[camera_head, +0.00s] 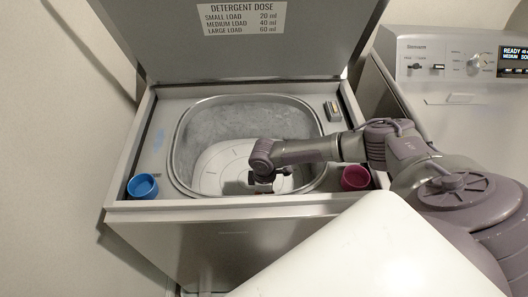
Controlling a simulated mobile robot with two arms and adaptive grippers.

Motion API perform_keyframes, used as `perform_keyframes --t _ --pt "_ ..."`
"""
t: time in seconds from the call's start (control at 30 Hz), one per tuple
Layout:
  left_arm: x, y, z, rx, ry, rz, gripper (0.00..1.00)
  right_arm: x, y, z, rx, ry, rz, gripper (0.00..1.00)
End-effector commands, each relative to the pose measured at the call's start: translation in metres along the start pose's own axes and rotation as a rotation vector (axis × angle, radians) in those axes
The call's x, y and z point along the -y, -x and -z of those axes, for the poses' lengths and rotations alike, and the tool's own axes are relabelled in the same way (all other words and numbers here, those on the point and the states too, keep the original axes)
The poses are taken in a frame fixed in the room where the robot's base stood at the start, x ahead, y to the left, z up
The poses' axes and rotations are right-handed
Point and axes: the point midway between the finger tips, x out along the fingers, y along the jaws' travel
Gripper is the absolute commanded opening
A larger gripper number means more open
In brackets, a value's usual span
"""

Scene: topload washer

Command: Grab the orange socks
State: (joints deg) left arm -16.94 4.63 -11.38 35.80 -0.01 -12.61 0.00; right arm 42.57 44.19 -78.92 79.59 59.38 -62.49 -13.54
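No orange socks can be made out in the head view. The top-load washer (230,207) stands in the middle with its lid (250,50) raised. Its tub (250,108) is open, grey inside with a pale round bottom, and the part of it under my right arm is hidden. My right arm comes in from the right over the tub's front right part. My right gripper (262,183) points down into the tub; it is small and dark here, and I cannot tell whether its fingers are apart or hold anything. My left gripper is out of view.
A blue cup (142,186) stands on the washer's front left corner and a magenta cup (355,178) on its front right. A small dispenser or box (333,111) sits right of the tub. A second machine with a control panel (460,55) stands at right; a wall is at left.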

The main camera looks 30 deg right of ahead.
Motion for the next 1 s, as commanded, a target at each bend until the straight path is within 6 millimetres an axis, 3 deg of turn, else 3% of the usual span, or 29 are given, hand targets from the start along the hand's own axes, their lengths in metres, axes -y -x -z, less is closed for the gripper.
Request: perform_keyframes --t 0.27,0.63,0.87,1.0 --pt "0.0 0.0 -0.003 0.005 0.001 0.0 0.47 0.0 -0.002 0.0 -0.001 0.0 0.0 0.91" --pt "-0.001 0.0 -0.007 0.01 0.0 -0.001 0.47 0.0 -0.002 0.0 -0.001 -0.001 0.0 0.29" --pt "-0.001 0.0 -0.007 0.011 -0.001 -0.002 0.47 -0.001 -0.001 0.0 -0.001 -0.001 -0.001 0.28" --pt "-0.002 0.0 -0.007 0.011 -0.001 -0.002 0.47 -0.001 0.013 0.0 -0.002 -0.001 -0.002 0.28"
